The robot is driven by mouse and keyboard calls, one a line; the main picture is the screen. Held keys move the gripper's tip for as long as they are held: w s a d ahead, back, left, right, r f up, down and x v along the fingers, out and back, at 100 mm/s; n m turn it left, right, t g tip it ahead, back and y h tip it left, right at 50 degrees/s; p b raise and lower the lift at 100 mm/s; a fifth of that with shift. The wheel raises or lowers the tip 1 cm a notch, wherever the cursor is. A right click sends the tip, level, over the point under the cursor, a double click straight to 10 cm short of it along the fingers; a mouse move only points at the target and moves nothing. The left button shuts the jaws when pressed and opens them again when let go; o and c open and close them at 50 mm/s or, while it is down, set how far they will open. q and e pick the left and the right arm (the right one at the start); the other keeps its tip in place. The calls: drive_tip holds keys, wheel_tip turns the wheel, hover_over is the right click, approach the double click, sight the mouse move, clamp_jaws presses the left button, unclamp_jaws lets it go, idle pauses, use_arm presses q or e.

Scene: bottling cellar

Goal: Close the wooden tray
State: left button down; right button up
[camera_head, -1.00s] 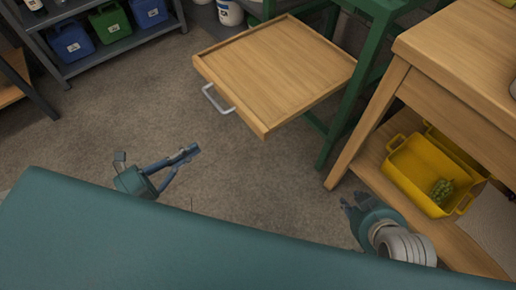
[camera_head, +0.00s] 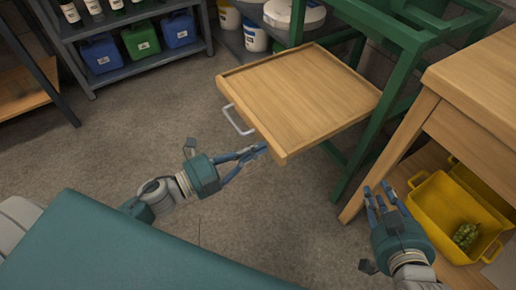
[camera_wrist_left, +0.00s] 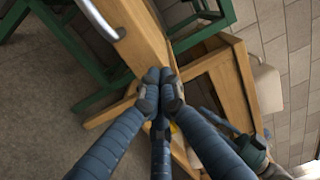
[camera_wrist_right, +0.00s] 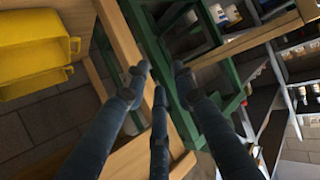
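The wooden tray (camera_head: 305,92) is a flat, rimmed board that sticks well out of the green frame (camera_head: 408,32) in the head view. Its metal handle (camera_head: 237,120) is on the front edge at left. My left gripper (camera_head: 262,150) has its fingertips together, close to the near end of that front edge; contact cannot be told. The left wrist view shows the tips together (camera_wrist_left: 160,88) with nothing visible between them, and part of the handle (camera_wrist_left: 100,20). My right gripper (camera_head: 378,192) is open and empty beside the wooden table; its spread fingers show in the right wrist view (camera_wrist_right: 160,80).
The wooden table (camera_head: 478,85) stands at right, with a yellow crate (camera_head: 437,215) holding green grapes (camera_head: 466,235) on its lower shelf. A shelf rack (camera_head: 125,68) with coloured bins stands at back left. Floor (camera_head: 150,125) left of the tray is clear.

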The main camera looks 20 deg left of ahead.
sight(347, 105)
use_arm(q)
drive_tip(key=shift+w+d, duration=0.2)
use_arm(e)
drive_tip(key=shift+w+r, duration=0.15)
drive_tip(key=shift+r, duration=0.1)
